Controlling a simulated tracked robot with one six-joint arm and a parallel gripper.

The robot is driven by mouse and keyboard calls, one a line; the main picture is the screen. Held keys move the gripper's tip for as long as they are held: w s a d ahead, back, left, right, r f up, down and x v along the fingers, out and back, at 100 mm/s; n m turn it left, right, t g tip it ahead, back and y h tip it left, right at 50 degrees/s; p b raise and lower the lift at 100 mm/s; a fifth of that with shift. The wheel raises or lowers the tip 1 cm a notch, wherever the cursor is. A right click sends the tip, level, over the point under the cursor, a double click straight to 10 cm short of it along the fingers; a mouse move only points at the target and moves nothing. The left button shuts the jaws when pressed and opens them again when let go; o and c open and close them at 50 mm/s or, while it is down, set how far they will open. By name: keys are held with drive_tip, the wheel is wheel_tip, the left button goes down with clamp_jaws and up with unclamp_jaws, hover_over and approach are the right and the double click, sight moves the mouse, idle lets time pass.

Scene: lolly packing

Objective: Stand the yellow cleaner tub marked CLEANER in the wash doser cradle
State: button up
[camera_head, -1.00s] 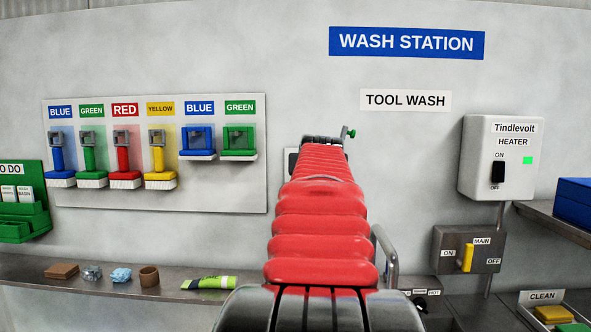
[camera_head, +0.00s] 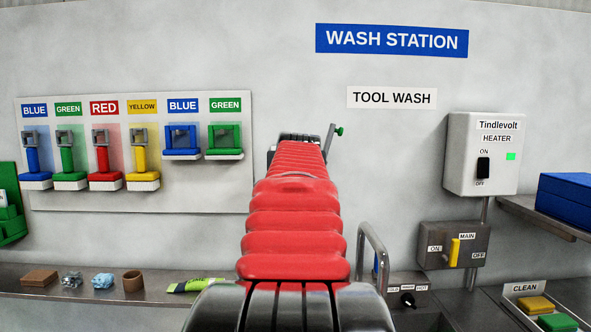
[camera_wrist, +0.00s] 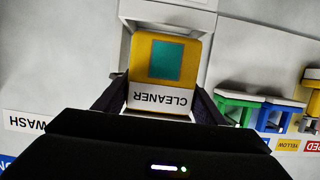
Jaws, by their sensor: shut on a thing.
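The yellow cleaner tub (camera_wrist: 168,62) shows in the wrist view, with a teal patch and a white label reading CLEANER, upside down in this view. My gripper (camera_wrist: 160,106) is shut on the tub, its dark fingers at both sides. The pale wash doser cradle (camera_wrist: 168,14) surrounds the tub's far end in the wrist view. I cannot tell whether the tub rests on the cradle's base. In the head view my red arm hides the gripper, the tub and most of the doser; a lever with a green knob (camera_head: 339,131) shows beside the arm.
A wall board (camera_head: 225,190) of coloured tool holders is left of my arm. The Tindlevolt heater (camera_head: 484,154) and main switch box (camera_head: 454,245) are to the right. A metal rail (camera_head: 374,252) stands close to my arm. Small items lie on the shelf (camera_head: 60,295).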

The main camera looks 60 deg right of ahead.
drive_tip(key=shift+d+r, duration=0.1)
drive_tip(key=shift+d, duration=0.05)
drive_tip(key=shift+w+d, duration=2.2)
drive_tip(key=shift+d, duration=2)
drive_tip(key=shift+f, duration=2.5)
